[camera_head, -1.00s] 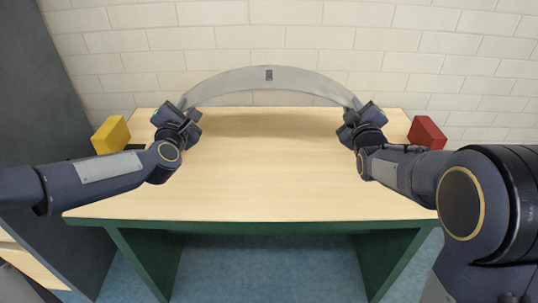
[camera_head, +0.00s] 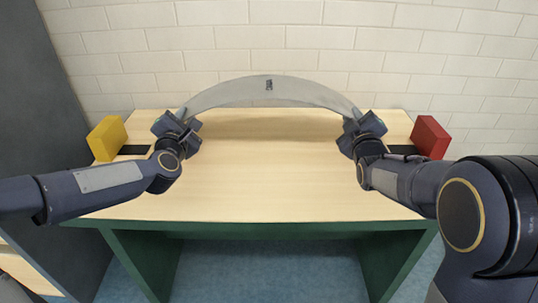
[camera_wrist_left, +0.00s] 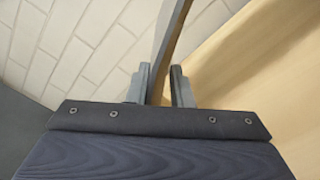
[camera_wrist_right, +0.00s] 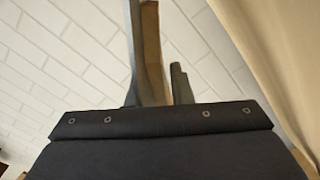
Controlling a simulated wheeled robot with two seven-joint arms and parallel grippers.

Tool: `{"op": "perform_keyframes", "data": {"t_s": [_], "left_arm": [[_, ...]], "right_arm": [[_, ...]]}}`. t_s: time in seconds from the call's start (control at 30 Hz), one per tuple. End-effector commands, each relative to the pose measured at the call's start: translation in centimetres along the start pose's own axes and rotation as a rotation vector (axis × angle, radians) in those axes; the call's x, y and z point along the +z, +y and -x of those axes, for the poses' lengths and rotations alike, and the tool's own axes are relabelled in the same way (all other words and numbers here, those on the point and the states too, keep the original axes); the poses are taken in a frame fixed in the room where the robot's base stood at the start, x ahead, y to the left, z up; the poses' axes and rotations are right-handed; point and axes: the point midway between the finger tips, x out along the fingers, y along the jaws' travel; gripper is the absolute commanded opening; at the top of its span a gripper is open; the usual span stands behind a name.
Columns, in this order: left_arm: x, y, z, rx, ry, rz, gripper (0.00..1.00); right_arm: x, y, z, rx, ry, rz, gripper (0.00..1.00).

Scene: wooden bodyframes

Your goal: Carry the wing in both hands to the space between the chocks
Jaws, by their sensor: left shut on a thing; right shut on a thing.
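The wing (camera_head: 268,91) is a grey, arched panel with a small dark mark near its top. It is held up over the back part of the table, its arch in front of the brick wall. My left gripper (camera_head: 182,118) is shut on its left end, and the wing's edge also shows between the fingers in the left wrist view (camera_wrist_left: 160,75). My right gripper (camera_head: 358,118) is shut on its right end, also seen in the right wrist view (camera_wrist_right: 152,70). The yellow chock (camera_head: 107,138) stands at the table's left edge, the red chock (camera_head: 430,138) at its right edge.
The wooden table top (camera_head: 260,185) is clear in the middle. A dark strip (camera_head: 134,150) lies beside the yellow chock, and another (camera_head: 402,149) beside the red one. A white brick wall (camera_head: 300,50) stands behind the table. A grey panel (camera_head: 45,110) rises at the left.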

Motion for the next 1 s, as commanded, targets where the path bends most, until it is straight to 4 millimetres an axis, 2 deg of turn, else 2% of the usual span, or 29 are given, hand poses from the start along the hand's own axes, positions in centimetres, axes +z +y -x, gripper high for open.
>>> {"op": "perform_keyframes", "data": {"t_s": [0.2,0.23,0.4,0.67,0.77,0.87,1.0], "left_arm": [[-0.8,-1.4,0.0,0.002,-0.006,0.003,0.00],[-0.8,-1.3,0.0,-0.002,-0.003,0.003,0.22],[-0.8,-1.1,0.0,-0.001,-0.002,0.002,0.41],[-0.8,-1.1,0.1,0.000,-0.001,0.001,0.41],[-0.8,-1.0,0.7,0.000,-0.001,-0.001,0.41],[-0.8,-1.0,2.2,0.000,0.000,-0.002,0.41],[-0.8,-1.1,5.2,0.000,0.000,-0.004,0.41]], "right_arm": [[0.8,-1.4,0.0,0.002,0.007,-0.004,0.00],[0.8,-1.3,0.0,-0.001,0.004,-0.003,0.22],[0.8,-1.2,0.0,-0.001,0.002,-0.002,0.41],[0.8,-1.1,0.0,0.000,0.001,-0.001,0.41],[0.8,-1.1,0.0,0.000,0.000,0.000,0.41],[0.8,-1.1,0.0,0.000,0.000,0.000,0.41],[0.8,-1.1,0.0,0.000,0.000,0.000,0.41]]}}
